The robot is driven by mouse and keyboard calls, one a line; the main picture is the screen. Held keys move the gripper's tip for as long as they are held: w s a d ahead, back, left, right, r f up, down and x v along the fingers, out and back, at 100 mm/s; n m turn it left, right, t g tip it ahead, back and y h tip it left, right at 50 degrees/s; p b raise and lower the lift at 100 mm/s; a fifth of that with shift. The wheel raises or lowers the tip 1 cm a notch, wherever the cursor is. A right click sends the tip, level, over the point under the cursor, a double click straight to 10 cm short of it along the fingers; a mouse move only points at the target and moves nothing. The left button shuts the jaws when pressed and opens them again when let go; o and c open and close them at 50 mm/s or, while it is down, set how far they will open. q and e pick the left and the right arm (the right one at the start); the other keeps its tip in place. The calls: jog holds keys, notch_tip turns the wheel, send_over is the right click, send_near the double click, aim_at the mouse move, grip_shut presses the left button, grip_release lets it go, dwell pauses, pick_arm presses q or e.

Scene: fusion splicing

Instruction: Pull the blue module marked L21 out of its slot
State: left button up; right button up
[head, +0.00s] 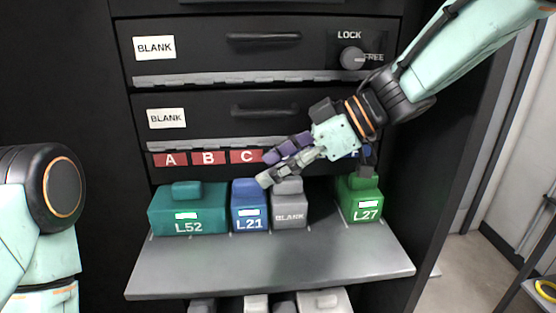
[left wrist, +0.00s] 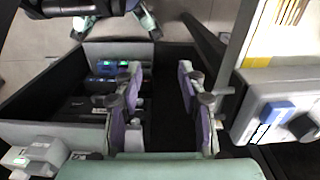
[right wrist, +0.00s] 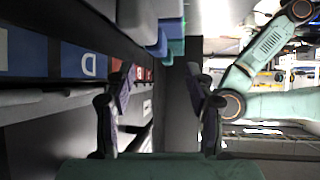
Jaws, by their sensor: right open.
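The blue module marked L21 (head: 249,211) sits on the grey shelf (head: 270,258) in the head view, between the teal L52 module (head: 187,212) and the grey BLANK module (head: 289,211). A blue block, likely the same module, shows at the top of the right wrist view (right wrist: 158,44). My right gripper (head: 272,168) is open and empty, above and in front of the L21 and BLANK modules. Its fingers stand apart in the right wrist view (right wrist: 161,92). My left gripper (left wrist: 160,95) is open and empty in the left wrist view, away from the module.
A green L27 module (head: 360,199) stands at the right end of the shelf, past an empty gap. Red A, B and C labels (head: 208,159) run above. Drawers marked BLANK (head: 155,48) and a lock knob (head: 352,57) are higher. More modules (head: 322,302) show below.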

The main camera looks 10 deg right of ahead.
aim_at(246, 180)
jog(key=x, duration=0.6)
jog(key=shift+w+f+b, duration=0.15)
jog(key=shift+b, duration=0.15)
jog(key=shift+a+f, duration=0.25)
jog(key=shift+a, duration=0.15)
jog(key=shift+d, duration=0.3)
jog(key=shift+w+a, duration=0.1)
jog(key=shift+a, duration=0.2)
jog(key=c, duration=0.3)
jog(key=shift+d, duration=0.2)
jog(key=c, duration=0.6)
jog(key=shift+a, duration=0.2)
grip_shut()
